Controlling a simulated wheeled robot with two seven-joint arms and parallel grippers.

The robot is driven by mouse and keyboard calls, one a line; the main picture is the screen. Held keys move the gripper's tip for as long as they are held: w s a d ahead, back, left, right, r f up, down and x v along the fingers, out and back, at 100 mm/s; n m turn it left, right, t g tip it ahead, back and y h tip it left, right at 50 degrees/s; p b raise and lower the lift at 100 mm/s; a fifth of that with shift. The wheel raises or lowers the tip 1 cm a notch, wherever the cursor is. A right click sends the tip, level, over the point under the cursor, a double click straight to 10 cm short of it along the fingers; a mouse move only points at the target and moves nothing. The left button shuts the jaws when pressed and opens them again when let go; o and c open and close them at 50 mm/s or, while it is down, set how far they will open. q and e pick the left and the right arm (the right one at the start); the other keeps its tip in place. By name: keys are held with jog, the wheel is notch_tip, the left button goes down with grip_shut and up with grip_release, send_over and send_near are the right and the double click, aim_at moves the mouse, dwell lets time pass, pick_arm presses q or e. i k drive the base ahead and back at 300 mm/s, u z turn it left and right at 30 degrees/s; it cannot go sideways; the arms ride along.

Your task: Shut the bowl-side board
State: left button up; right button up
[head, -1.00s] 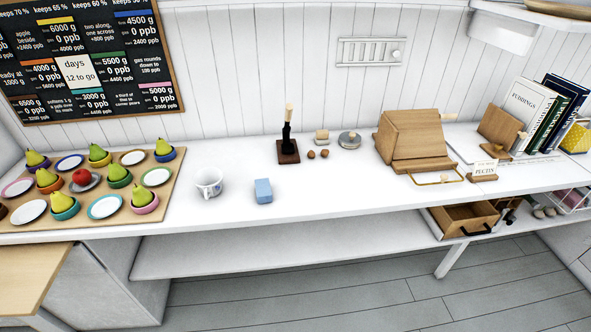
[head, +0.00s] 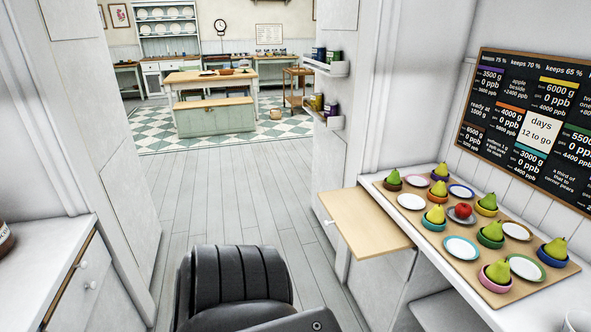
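The bowl-side board (head: 365,222) is a pale wooden pull-out board at the left end of the white counter. It sticks out well past the counter's front, over the floor, with a small pale knob (head: 328,221) on its outer edge. Its inner end is hidden beneath the counter top. Close by on the counter, a wooden tray (head: 398,220) holds coloured bowls with pears, a red apple (head: 464,210) and several plates. Neither of my grippers is in view.
Grey plank floor (head: 225,195) runs clear to the left of the board and back to a kitchen with a table (head: 213,78). A white cabinet (head: 60,270) stands at the left. A chalkboard (head: 530,120) hangs at right.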

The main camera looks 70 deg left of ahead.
aim_at(368, 231)
jog(key=u, duration=1.95)
